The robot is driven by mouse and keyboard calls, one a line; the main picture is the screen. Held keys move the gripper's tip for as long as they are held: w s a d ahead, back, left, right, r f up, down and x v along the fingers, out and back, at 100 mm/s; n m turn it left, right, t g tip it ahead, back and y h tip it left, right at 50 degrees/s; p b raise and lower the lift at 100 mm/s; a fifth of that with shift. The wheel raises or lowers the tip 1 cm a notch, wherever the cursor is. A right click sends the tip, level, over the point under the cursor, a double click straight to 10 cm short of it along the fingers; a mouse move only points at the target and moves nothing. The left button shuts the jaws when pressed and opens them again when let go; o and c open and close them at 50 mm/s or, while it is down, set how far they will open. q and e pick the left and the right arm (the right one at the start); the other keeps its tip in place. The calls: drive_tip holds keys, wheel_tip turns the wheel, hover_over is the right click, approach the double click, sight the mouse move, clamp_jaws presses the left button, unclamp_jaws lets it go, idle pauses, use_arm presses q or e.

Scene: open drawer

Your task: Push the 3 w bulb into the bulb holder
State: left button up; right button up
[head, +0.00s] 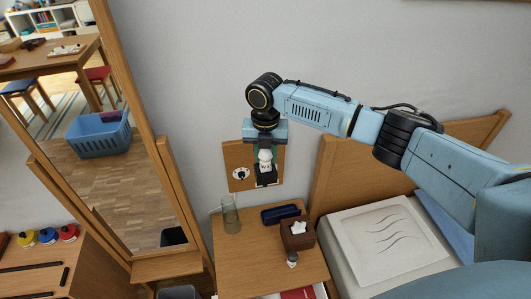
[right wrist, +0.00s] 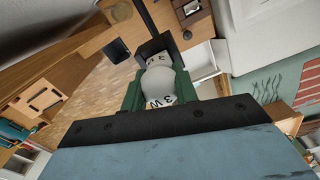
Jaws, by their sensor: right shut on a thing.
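The 3 W bulb (head: 265,157) is white and held upright below my right gripper (head: 265,161). In the right wrist view the bulb (right wrist: 158,88) shows the marking "3 W" between the two green fingers (right wrist: 158,92), which are shut on it. The black bulb holder (head: 266,178) is directly under the bulb, in front of a wooden wall panel (head: 237,156). The holder also shows past the bulb in the right wrist view (right wrist: 152,46). The bulb's lower end is at the holder's top, but I cannot tell whether it is seated. My left gripper is out of view.
A wooden bedside table (head: 230,261) below bears a glass (head: 230,217), a dark blue case (head: 280,213), a tissue box (head: 297,236) and a small bottle (head: 292,259). A tall mirror (head: 131,180) stands left. A bed with a pillow (head: 385,240) is right.

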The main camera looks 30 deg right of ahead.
drive_tip(key=shift+f, duration=0.55)
drive_tip(key=o, duration=1)
wheel_tip(320, 180, up, 13)
drive_tip(key=b, duration=0.1)
drive_tip(key=shift+r, duration=0.2)
